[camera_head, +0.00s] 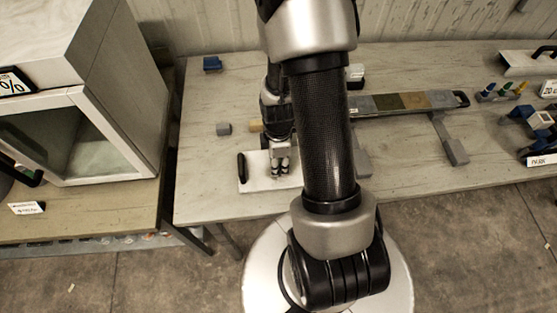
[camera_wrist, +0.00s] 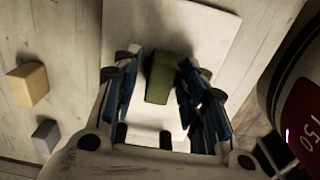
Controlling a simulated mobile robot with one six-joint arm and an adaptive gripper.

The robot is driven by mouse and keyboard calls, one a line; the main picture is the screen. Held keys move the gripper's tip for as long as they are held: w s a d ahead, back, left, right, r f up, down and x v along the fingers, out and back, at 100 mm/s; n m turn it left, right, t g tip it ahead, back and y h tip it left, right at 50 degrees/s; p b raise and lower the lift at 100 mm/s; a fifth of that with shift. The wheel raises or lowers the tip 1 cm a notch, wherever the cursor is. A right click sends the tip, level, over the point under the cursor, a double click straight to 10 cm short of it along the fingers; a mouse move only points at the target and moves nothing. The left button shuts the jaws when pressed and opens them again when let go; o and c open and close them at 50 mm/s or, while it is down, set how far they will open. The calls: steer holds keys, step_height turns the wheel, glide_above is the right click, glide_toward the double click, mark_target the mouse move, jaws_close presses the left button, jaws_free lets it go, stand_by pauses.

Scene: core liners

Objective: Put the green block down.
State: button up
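The green block (camera_wrist: 160,78) is between the two fingers of my gripper (camera_wrist: 160,85) in the wrist view, over a pale white board (camera_wrist: 208,30). Narrow gaps show between the block and the blue finger pads, so the gripper looks open around it. Whether the block touches the board is hard to tell. In the head view my gripper (camera_head: 280,170) points down, low over the white board (camera_head: 257,184) with its black handle. The green block cannot be made out there.
A yellow block (camera_wrist: 28,84) and a grey block (camera_wrist: 46,136) lie left of the board. A blue block (camera_head: 212,63) sits at the table's back left. A long tray of coloured squares (camera_head: 400,102) lies to the right. My arm hides the table's middle.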

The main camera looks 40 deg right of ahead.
steer(key=s+a+r+m+t+p, duration=0.1)
steer(key=a+r+m+p, duration=0.2)
steer(key=r, duration=1.1)
steer(key=a+r+m+t+p, duration=0.15)
steer(key=a+r, duration=0.35)
steer(key=r, duration=0.8)
steer(key=s+a+r+m+t, duration=0.2)
steer(key=s+a+r+m, duration=0.4)
steer(key=s+r+m, duration=0.1)
steer(key=shift+s+r+b, duration=0.3)
steer(key=shift+s+r, duration=0.4)
steer(key=shift+r, duration=0.1)
step_height(320, 180, down, 4)
steer(key=b, duration=0.4)
steer(key=shift+f, duration=0.25)
